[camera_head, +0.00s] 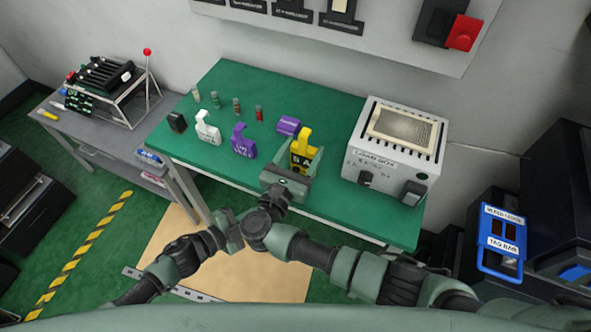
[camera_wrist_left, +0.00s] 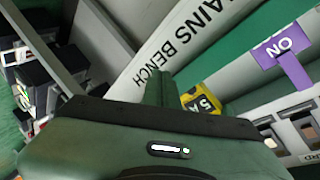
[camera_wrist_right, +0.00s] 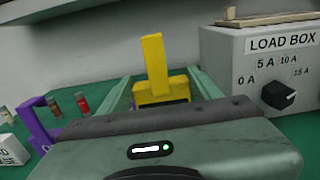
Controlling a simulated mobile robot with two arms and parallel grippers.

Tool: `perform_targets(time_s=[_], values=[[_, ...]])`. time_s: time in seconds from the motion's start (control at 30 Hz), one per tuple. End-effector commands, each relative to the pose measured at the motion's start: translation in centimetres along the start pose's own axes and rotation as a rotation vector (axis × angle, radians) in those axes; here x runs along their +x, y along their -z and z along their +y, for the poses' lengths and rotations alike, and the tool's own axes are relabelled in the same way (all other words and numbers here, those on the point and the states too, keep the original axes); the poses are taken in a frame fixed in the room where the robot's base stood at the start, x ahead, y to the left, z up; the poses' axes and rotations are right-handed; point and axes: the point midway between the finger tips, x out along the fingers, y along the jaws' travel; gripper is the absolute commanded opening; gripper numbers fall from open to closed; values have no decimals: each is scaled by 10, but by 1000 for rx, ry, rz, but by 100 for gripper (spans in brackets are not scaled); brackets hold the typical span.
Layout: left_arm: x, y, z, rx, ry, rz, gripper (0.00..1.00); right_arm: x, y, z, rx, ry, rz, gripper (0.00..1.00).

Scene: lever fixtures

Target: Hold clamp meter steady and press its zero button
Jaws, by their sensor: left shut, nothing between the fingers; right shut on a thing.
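The yellow clamp meter (camera_head: 302,152) stands upright near the front edge of the green bench (camera_head: 330,206), left of the load box. My right gripper (camera_head: 296,163) is shut on it from the front, one finger on each side; the right wrist view shows the yellow meter (camera_wrist_right: 155,70) between the green fingers. My left gripper (camera_wrist_left: 160,88) is shut and empty. I cannot make out the zero button.
White (camera_head: 208,128) and purple (camera_head: 243,140) clamp-shaped pieces stand left of the meter. A purple block (camera_head: 288,125) lies behind it. Several small bottles stand further back. The load box (camera_head: 396,150) stands close on the right. My two wrists are close together before the bench.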

Motion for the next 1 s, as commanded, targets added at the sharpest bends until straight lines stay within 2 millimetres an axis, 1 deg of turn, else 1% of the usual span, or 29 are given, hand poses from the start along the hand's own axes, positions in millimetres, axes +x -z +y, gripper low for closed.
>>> perform_targets(time_s=[0.03,0.13,0.2,0.3,0.4,0.77,0.87,1.0], values=[[1,17,-8,50,-8,52,0,0,0,0,1,0,0,15],[0,44,-14,127,-25,137,0,0,0,0,1,0,0,15],[-1,58,-16,163,-35,178,0,0,0,0,1,0,0,15],[-2,69,-18,192,-42,211,0,0,0,0,1,0,0,15],[-3,72,-19,202,-45,222,0,0,0,0,1,0,0,15],[-1,71,-20,200,-44,220,0,0,0,0,1,0,0,15],[5,70,-22,200,-44,219,0,0,0,0,0,0,0,15],[21,68,-31,201,-42,219,0,0,0,0,0,0,0,15]])
